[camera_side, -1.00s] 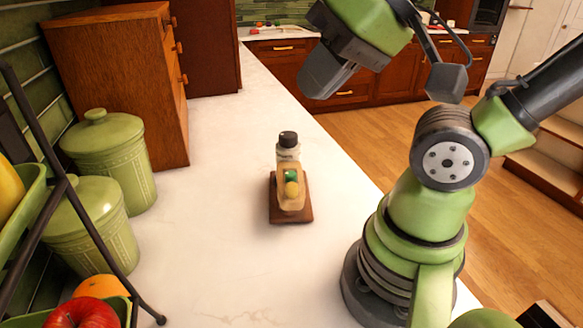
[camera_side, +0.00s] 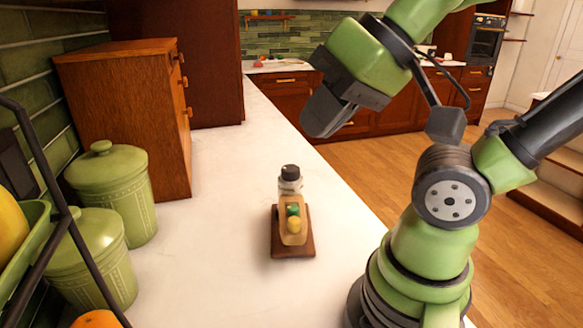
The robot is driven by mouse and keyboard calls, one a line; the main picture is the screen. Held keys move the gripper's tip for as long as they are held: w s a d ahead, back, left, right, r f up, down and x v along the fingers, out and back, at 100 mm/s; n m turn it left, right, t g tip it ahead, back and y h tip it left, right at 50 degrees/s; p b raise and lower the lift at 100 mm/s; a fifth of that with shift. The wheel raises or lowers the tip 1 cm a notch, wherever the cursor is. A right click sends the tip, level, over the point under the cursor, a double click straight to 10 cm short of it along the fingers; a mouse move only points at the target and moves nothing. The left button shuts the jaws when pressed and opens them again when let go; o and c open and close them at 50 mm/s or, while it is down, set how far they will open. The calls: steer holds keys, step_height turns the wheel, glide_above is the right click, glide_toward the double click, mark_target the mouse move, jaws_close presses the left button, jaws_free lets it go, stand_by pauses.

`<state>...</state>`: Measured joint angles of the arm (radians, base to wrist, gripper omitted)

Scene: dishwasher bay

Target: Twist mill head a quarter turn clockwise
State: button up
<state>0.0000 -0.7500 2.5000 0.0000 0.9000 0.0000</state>
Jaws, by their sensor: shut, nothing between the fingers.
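The mill (camera_side: 290,182) stands upright on the white counter, with a dark head on top and a clear body below. Its lower part is hidden behind a small tan holder (camera_side: 293,231) with green and yellow round parts, on a brown wooden base (camera_side: 292,252). My gripper (camera_side: 318,122) is shut and empty. It hangs in the air above and to the right of the mill, apart from it.
Two green lidded canisters (camera_side: 112,190) and a wooden drawer cabinet (camera_side: 125,110) line the left side. A dark rack with fruit (camera_side: 12,220) stands at the near left.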

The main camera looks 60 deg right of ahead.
steer(key=o, duration=0.3)
steer(key=shift+w, duration=0.1)
steer(key=o, duration=0.4)
steer(key=shift+w+d+r, duration=0.1)
steer(key=shift+w+d, duration=0.1)
steer(key=shift+w, duration=0.15)
steer(key=o, duration=0.5)
steer(key=shift+m+g+h, duration=0.5)
steer(key=shift+g+h, duration=0.1)
steer(key=shift+g, duration=0.2)
steer(key=w, duration=0.1)
steer(key=w+d, duration=0.2)
steer(key=shift+w+d+r, duration=0.15)
steer(key=shift+w+d, duration=0.1)
steer(key=shift+w, duration=0.05)
steer(key=m+g, duration=0.3)
steer(key=g, duration=0.3)
glide_above(290, 168)
step_height(290, 168, down, 10)
steer(key=r, duration=0.1)
steer(key=shift+d+f+h, duration=0.1)
steer(key=shift+f+h, duration=0.3)
steer(key=shift+f, duration=0.15)
step_height(290, 168, down, 10)
steer(key=shift+r, duration=0.2)
steer(key=c, duration=0.9)
